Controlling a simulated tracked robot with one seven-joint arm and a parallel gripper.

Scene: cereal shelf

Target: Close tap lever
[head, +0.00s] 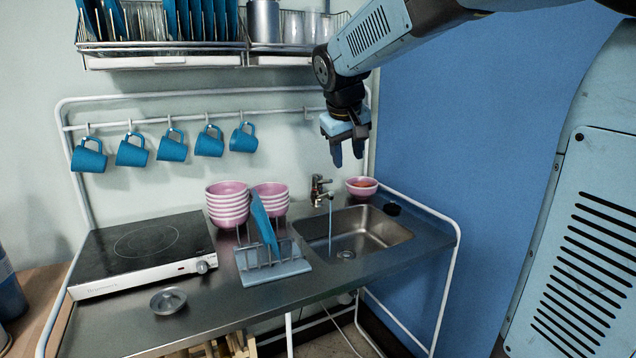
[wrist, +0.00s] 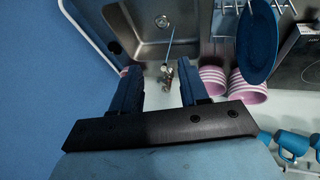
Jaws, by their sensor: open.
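The tap (head: 319,188) stands at the back edge of the sink (head: 376,238), and its lever shows on top. A thin stream of water (head: 330,224) runs from the spout into the basin. My gripper (head: 347,164) points down, open and empty, above the tap and apart from it. In the wrist view the tap (wrist: 167,76) appears between the two fingers of my gripper (wrist: 160,82), beyond their tips. The water stream (wrist: 171,40) also shows there. The lever's exact angle is too small to tell.
Pink bowls (head: 228,204) and a rack with a blue plate (head: 265,224) stand left of the sink. A small pink bowl (head: 361,187) sits right of the tap. Blue mugs (head: 171,146) hang behind, under a dish rack (head: 200,50). A blue wall (head: 460,130) closes the right side.

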